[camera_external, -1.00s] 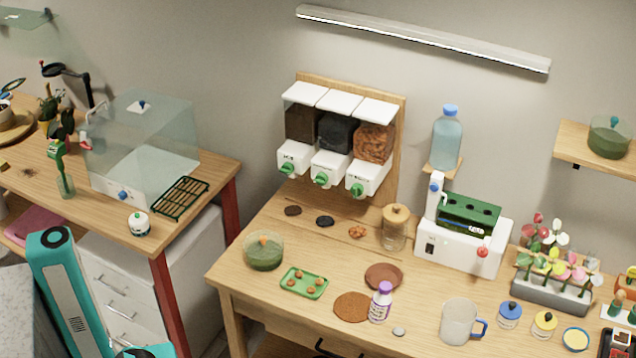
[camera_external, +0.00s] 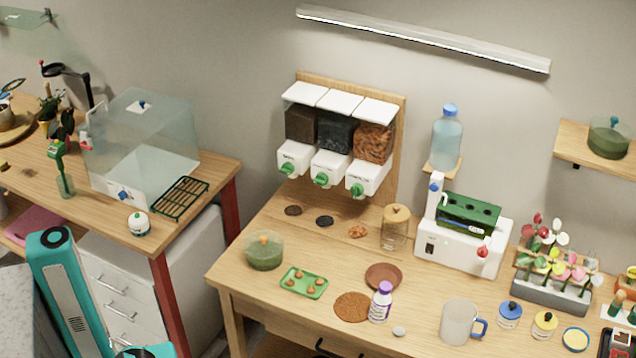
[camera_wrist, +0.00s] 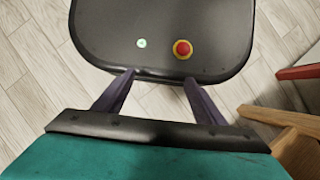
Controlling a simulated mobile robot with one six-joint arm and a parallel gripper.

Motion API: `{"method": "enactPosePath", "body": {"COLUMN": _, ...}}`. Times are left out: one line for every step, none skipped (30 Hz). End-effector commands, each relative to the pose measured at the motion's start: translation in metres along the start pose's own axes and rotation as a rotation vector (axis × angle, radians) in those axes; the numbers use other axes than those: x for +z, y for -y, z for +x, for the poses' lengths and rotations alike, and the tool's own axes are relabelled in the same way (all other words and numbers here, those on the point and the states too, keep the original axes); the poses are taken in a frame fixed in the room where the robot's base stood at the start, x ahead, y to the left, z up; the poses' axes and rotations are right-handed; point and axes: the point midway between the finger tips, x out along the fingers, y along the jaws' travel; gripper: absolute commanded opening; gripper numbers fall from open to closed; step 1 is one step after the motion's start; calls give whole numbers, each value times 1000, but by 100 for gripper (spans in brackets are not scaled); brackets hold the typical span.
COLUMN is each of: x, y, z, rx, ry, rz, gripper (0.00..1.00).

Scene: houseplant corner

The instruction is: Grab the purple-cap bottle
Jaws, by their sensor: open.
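The purple-cap bottle (camera_external: 381,303) is white with a purple cap and a printed label. It stands upright on the wooden table in the external view, beside a round brown cork mat (camera_external: 352,306). My gripper (camera_wrist: 158,80) shows in the wrist view with its two dark fingers apart and nothing between them. It points down over my own dark base and the grey floor. The gripper is out of the frame in the external view, where only part of my teal arm shows at the lower left. The bottle is not in the wrist view.
A terracotta saucer (camera_external: 383,277) lies just behind the bottle, and a small pale stone (camera_external: 398,332) lies at its right. A green tray (camera_external: 304,283) lies to the left.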

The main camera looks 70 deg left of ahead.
Motion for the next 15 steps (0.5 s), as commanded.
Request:
{"method": "enactPosePath", "body": {"x": 0, "y": 0, "z": -1, "rx": 3, "ry": 0, "rz": -3, "gripper": 64}}
{"method": "enactPosePath", "body": {"x": 0, "y": -1, "z": -2, "rx": 7, "ry": -1, "rz": -6, "gripper": 64}}
{"method": "enactPosePath", "body": {"x": 1, "y": -2, "z": -4, "rx": 15, "ry": -2, "rz": -12, "gripper": 64}}
{"method": "enactPosePath", "body": {"x": 1, "y": -3, "z": -6, "rx": 23, "ry": -3, "rz": -19, "gripper": 64}}
{"method": "enactPosePath", "body": {"x": 1, "y": -5, "z": -9, "rx": 36, "ry": -5, "rz": -29, "gripper": 64}}
{"method": "enactPosePath", "body": {"x": 2, "y": -7, "z": -13, "rx": 55, "ry": -7, "rz": -44, "gripper": 64}}
{"method": "enactPosePath", "body": {"x": 2, "y": -10, "z": -17, "rx": 73, "ry": -10, "rz": -57, "gripper": 64}}
{"method": "enactPosePath", "body": {"x": 2, "y": -13, "z": -22, "rx": 93, "ry": -12, "rz": -72, "gripper": 64}}
{"method": "enactPosePath", "body": {"x": 3, "y": -17, "z": -28, "rx": 126, "ry": -16, "rz": -97, "gripper": 64}}
{"method": "enactPosePath", "body": {"x": 3, "y": -21, "z": -34, "rx": 154, "ry": -19, "rz": -118, "gripper": 64}}
{"method": "enactPosePath", "body": {"x": 3, "y": -25, "z": -41, "rx": 183, "ry": -23, "rz": -141, "gripper": 64}}
{"method": "enactPosePath", "body": {"x": 2, "y": -31, "z": -50, "rx": 226, "ry": -27, "rz": -172, "gripper": 64}}
{"method": "enactPosePath", "body": {"x": 2, "y": -35, "z": -58, "rx": 260, "ry": -31, "rz": -197, "gripper": 64}}
{"method": "enactPosePath", "body": {"x": 1, "y": -39, "z": -66, "rx": 295, "ry": -34, "rz": -224, "gripper": 64}}
{"method": "enactPosePath", "body": {"x": 0, "y": -45, "z": -78, "rx": 342, "ry": -39, "rz": -259, "gripper": 64}}
